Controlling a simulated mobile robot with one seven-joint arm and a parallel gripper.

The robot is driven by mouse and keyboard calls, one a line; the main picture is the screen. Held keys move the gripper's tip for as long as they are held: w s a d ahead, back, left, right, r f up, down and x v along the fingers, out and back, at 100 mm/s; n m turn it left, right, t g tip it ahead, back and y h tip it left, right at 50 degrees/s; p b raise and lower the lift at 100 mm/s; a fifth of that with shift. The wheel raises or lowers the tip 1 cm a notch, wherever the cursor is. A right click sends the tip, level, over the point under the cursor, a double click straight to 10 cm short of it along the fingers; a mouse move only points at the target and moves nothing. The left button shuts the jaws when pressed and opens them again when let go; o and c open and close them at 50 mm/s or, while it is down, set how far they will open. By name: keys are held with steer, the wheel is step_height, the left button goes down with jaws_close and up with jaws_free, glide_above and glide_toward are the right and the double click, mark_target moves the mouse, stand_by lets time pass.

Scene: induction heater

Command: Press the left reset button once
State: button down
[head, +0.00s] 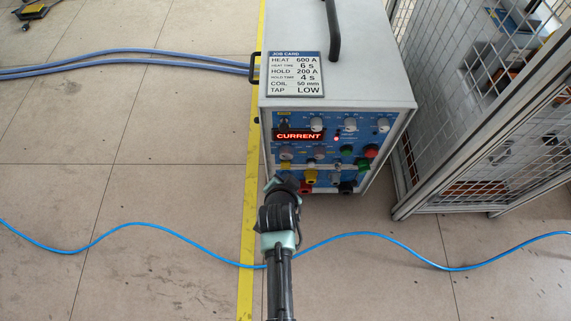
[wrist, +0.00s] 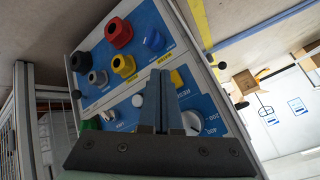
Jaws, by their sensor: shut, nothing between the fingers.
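The induction heater (head: 340,80) has a blue front panel (wrist: 120,85) with rows of knobs and sockets. My gripper (head: 280,183) is shut and empty in front of the panel's lower left, covering part of it. In the wrist view its closed fingers (wrist: 168,78) point at the panel, which appears upside down. Near the tips are a yellow plate (wrist: 177,78) and a blue round control (wrist: 155,40). Lettering beside the fingers seems to read RESET but is partly hidden. I cannot tell for certain which control is the left reset button, nor whether the fingertips touch the panel.
A lit red CURRENT display (head: 298,136) and a job card (head: 295,75) are on the heater. A metal mesh fence (head: 450,110) stands close to its right. A blue cable (head: 140,226) crosses the floor under my arm. The floor to the left is mostly clear.

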steer(key=shift+w, duration=0.1)
steer(key=shift+w+b, duration=0.3)
steer(key=shift+w, duration=0.05)
steer(key=shift+w+b, duration=0.3)
steer(key=shift+w, duration=0.1)
stand_by(0.7)
stand_by(0.4)
steer(key=shift+s+p, duration=0.75)
steer(key=shift+s, duration=0.05)
steer(key=shift+s+r, duration=0.1)
